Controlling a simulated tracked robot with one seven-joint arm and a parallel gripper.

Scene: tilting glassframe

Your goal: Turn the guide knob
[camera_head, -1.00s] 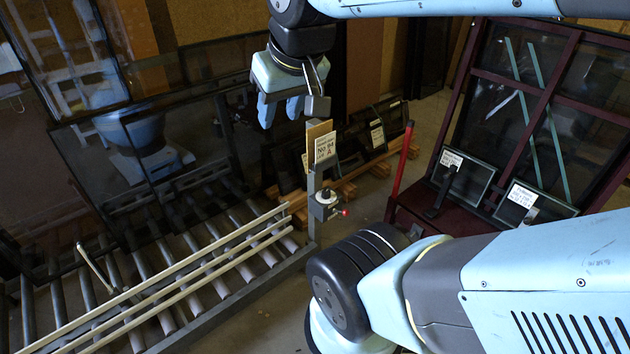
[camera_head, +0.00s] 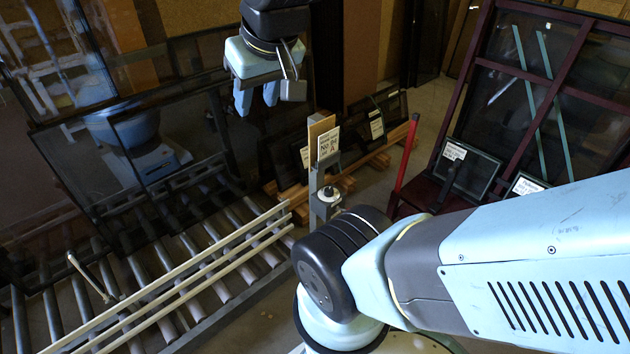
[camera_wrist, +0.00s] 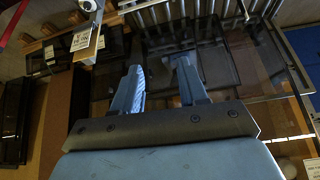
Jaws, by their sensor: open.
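A small light-topped dark knob (camera_head: 328,194), which appears to be the guide knob, sits on a bracket on a grey post (camera_head: 313,180) at the end of the roller conveyor. My arm hides the lower part of its bracket in the head view. In the wrist view a pale round part (camera_wrist: 88,5) at the top edge, near the post's label, may be the same knob. My gripper (camera_head: 256,98) hangs open and empty, up and left of the knob in the head view, apart from it. Its two blue fingers (camera_wrist: 159,68) also show apart in the wrist view.
Pale guide rails (camera_head: 190,280) run along the conveyor rollers (camera_head: 215,235). Large glass panes (camera_head: 140,140) stand behind it. A label board (camera_head: 328,142) rises above the knob. A red upright bar (camera_head: 405,155) and a dark red glass rack (camera_head: 500,110) stand right.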

